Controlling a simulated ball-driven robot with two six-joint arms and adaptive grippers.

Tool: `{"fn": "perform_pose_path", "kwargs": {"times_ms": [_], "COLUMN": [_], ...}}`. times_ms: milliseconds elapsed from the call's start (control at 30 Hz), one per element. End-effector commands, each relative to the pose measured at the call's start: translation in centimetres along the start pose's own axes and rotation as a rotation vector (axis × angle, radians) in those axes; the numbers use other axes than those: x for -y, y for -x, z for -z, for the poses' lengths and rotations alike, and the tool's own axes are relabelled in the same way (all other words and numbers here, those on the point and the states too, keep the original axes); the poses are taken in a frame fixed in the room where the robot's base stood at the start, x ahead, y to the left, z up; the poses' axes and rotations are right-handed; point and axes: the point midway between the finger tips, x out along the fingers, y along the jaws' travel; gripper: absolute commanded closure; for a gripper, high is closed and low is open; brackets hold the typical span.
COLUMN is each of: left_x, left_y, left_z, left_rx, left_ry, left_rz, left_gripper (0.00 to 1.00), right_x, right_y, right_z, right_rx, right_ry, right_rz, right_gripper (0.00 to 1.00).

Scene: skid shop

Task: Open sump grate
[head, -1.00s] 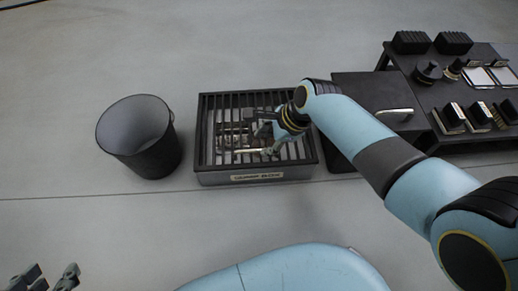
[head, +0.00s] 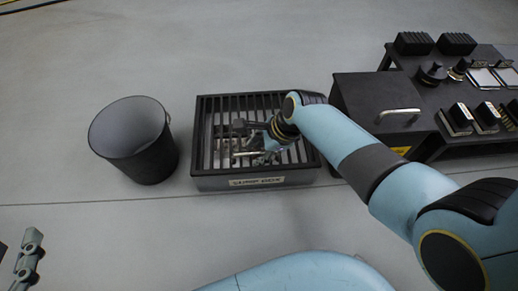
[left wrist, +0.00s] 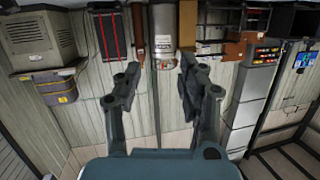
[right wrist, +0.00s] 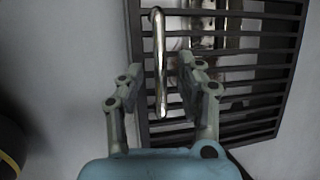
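The sump box (head: 255,183) is a dark open-topped box on the floor at the middle of the head view. Its slatted dark grate (head: 290,101) lies over the top, with pipework under the slats. A shiny bar handle (right wrist: 160,65) on the grate shows in the right wrist view. My right gripper (right wrist: 159,72) is open, with the handle between its fingers and gaps on both sides; contact does not show. In the head view my right arm partly hides the grate's right side. My left gripper (left wrist: 159,72) is open and empty, away from the box at the lower left.
A dark bucket (head: 145,160) stands left of the box. A black cabinet with a bar handle (head: 399,114) stands close on the right, beside a dark bench (head: 440,97) carrying several small parts. The floor in front of and behind the box is clear.

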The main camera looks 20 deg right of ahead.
Motion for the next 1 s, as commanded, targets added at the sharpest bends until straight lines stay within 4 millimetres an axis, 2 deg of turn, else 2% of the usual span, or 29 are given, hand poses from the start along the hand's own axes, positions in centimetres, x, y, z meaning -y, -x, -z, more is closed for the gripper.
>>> {"fn": "perform_pose_path", "kwargs": {"times_ms": [33,300,900,967,1000], "left_x": [0.0,0.0,0.0,0.0,-0.1], "left_y": [0.0,0.0,0.1,0.5,1.5], "left_z": [0.0,0.0,-0.2,-1.1,-2.7], "left_rx": [0.0,0.002,0.018,0.055,0.111], "left_ry": [0.0,0.0,0.003,0.007,0.012], "left_rz": [0.0,0.0,0.001,0.001,0.0], "left_gripper": [0.6,0.6,0.6,0.6,0.6], "right_x": [0.0,0.0,0.1,0.2,0.3], "right_y": [0.0,0.0,0.2,0.4,0.6], "right_z": [0.0,0.0,-0.1,-0.2,-0.2], "right_rx": [0.0,0.0,0.0,0.0,0.001], "right_ry": [0.0,0.0,-0.002,-0.004,-0.005], "right_rz": [0.0,0.0,-0.006,-0.009,-0.013], "right_gripper": [0.65,1.0,1.0,1.0,1.0]}}
